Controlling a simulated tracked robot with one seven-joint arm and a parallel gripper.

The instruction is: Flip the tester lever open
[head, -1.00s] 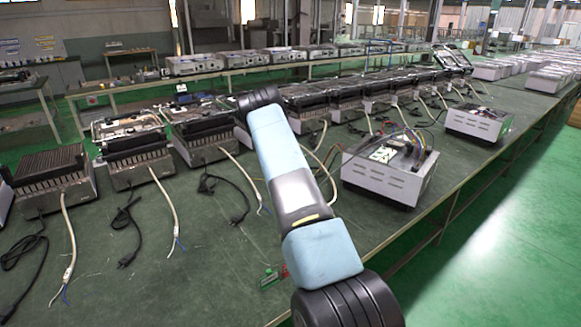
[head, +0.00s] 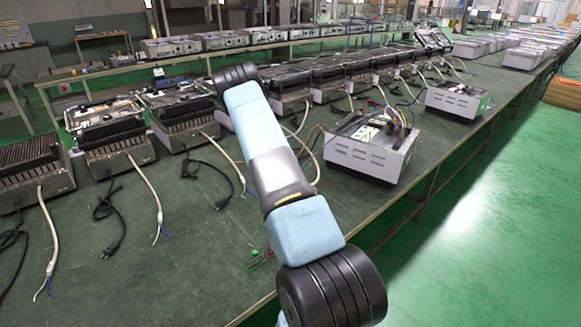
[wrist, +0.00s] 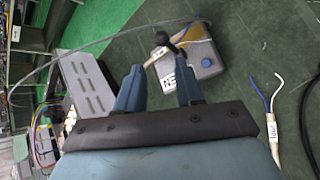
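In the wrist view the tester (wrist: 205,60) is a small grey box with a blue round button and a black-and-white label. Its lever (wrist: 161,38), a dark rod with a black ball knob, shows just beyond my fingertips. My gripper (wrist: 159,70) points toward the box with its two blue fingers apart. The right finger overlaps the box's label in the picture; I cannot tell whether it touches. A pale piece shows between the fingertips, near the knob. In the head view my arm hides the gripper and the tester.
A white metal housing with wires (head: 370,150) stands right of my arm; a slotted grey housing (wrist: 88,85) is left of the fingers. A cable with bare ends (wrist: 272,125) lies at right. Heater units (head: 110,135) line the green bench (head: 190,270). Open floor lies right.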

